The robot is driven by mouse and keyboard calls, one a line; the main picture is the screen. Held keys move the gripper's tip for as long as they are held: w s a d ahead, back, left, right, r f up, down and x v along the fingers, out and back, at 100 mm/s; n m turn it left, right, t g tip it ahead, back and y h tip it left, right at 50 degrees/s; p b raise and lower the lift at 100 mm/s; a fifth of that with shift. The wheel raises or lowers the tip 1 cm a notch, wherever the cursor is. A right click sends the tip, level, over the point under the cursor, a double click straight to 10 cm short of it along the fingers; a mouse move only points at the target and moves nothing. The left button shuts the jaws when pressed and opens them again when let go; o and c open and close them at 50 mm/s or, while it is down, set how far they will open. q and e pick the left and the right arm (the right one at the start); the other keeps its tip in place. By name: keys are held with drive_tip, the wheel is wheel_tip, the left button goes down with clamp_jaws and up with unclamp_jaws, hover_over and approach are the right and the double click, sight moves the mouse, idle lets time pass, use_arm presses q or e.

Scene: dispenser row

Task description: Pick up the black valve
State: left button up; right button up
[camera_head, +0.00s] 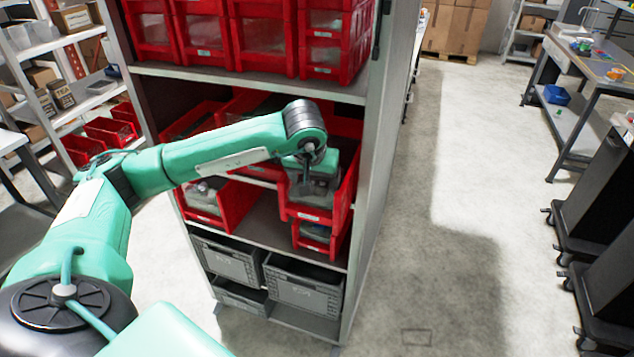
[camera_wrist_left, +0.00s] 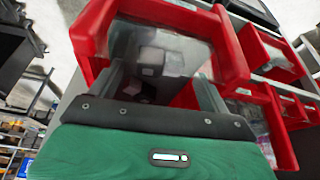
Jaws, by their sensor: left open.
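My left gripper (camera_head: 314,188) reaches into an upper red bin (camera_head: 312,214) on the middle shelf of the rack. Its wrist hides much of the bin's inside. In the left wrist view the two fingers of the left gripper (camera_wrist_left: 160,82) stand wide apart, with no object clearly held. Behind them is the clear front panel of a red bin (camera_wrist_left: 232,50), with blurred dark, grey and whitish items (camera_wrist_left: 152,58) behind it. I cannot tell which of these, if any, is the black valve. My right gripper is in neither view.
More red bins (camera_head: 262,36) fill the shelf above, and another red bin (camera_head: 212,204) stands to the left. Grey crates (camera_head: 303,290) sit below. The rack's side panel (camera_head: 375,190) rises close on the right. Open floor (camera_head: 455,200) lies beyond it.

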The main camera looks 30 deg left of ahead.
use_arm(q)
drive_tip(key=shift+x, duration=1.05)
drive_tip(key=c, duration=1.1)
drive_tip(key=shift+r, duration=0.1)
